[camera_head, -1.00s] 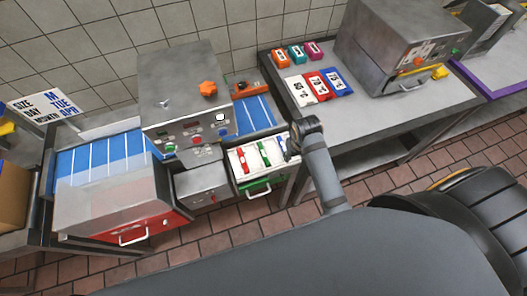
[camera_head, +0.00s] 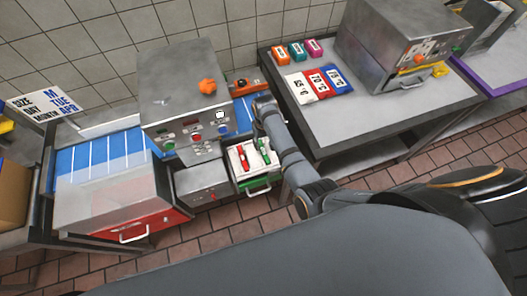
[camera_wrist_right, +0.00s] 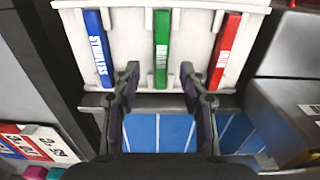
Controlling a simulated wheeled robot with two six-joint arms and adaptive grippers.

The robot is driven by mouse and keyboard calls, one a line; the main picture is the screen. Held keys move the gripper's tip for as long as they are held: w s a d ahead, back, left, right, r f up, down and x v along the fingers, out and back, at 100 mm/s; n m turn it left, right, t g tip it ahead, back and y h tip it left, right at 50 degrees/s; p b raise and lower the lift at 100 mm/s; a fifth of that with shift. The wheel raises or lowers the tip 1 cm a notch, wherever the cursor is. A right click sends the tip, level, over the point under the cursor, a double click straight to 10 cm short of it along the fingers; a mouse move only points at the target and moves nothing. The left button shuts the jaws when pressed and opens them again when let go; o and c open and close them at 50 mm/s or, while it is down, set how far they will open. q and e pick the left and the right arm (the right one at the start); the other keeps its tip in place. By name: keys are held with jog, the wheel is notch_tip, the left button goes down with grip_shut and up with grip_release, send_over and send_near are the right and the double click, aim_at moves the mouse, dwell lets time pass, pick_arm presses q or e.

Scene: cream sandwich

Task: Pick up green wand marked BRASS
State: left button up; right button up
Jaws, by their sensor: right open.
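The green wand (camera_wrist_right: 161,45) lies between a blue wand (camera_wrist_right: 97,48) marked STAINLESS and a red wand (camera_wrist_right: 224,50) in a white-lined open drawer. Its white lettering is blurred in the right wrist view. In the head view the green wand (camera_head: 263,148) and red wand (camera_head: 243,156) show; the blue one is mostly hidden by my arm. My right gripper (camera_wrist_right: 159,76) is open and empty, its fingers either side of the green wand's line, near its lower end in the wrist view. In the head view my right wrist is over the drawer's back right. My left gripper is not in view.
The drawer (camera_head: 262,187) has a green front and stands beside a grey box (camera_head: 202,183) and a metal machine (camera_head: 184,85). A blue striped surface (camera_wrist_right: 175,133) lies behind it. A table (camera_head: 350,122) with coloured labelled blocks stands to the right.

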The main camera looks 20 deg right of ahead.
aim_at(263, 151)
jog(key=shift+f, duration=0.35)
notch_tip(263, 151, down, 3)
jog(key=shift+w+a+r, duration=0.1)
jog(key=shift+w+r, duration=0.05)
notch_tip(263, 151, down, 2)
jog(key=shift+f+b, duration=0.1)
jog(key=shift+b, duration=0.95)
jog(key=shift+c, duration=0.5)
grip_shut()
